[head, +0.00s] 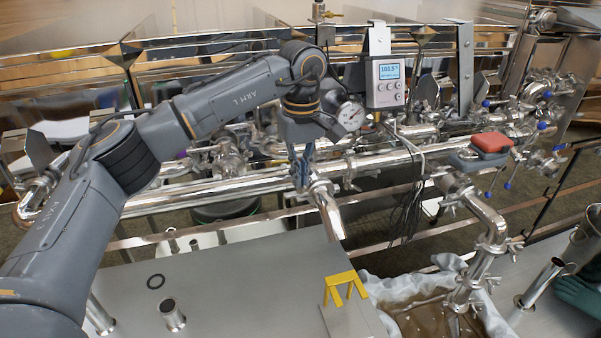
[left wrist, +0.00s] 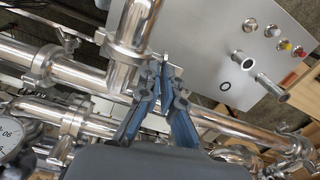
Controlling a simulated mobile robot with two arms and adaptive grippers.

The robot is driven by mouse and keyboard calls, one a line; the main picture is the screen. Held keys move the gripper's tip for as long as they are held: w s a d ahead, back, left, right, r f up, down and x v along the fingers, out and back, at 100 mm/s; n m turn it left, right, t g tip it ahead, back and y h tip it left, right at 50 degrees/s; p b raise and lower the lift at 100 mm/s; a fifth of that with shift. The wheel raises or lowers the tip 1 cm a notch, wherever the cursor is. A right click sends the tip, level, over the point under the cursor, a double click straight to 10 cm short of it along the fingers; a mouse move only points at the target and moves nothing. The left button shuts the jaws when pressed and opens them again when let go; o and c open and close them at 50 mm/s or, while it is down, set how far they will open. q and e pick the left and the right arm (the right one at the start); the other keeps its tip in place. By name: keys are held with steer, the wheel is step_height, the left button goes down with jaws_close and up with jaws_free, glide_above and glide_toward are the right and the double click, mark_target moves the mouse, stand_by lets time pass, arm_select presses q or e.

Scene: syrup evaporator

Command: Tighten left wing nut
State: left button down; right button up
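My left gripper (head: 302,172) points down at the clamped joint above the short outlet pipe (head: 328,210), left of the middle pipe run. In the left wrist view its two blue-grey fingers (left wrist: 160,72) come close together at the clamp. A small bright metal piece, seemingly the left wing nut (left wrist: 174,71), lies at the fingertips. The fingers partly hide it, and I cannot tell whether they grip it. The outlet pipe also shows in the left wrist view (left wrist: 135,28). My right gripper is in neither view.
Long steel pipes (head: 232,187) run across behind the gripper. A dial gauge (head: 350,116) and a digital display box (head: 386,82) stand close by. Below are a grey bench top (head: 235,285), a yellow stand (head: 344,284) and a cloth-lined basin (head: 405,285). Red and grey blocks (head: 490,141) sit right.

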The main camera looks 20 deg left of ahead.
arm_select(q)
steer(key=shift+m, duration=0.4)
steer(key=c, duration=1.4)
jaws_free()
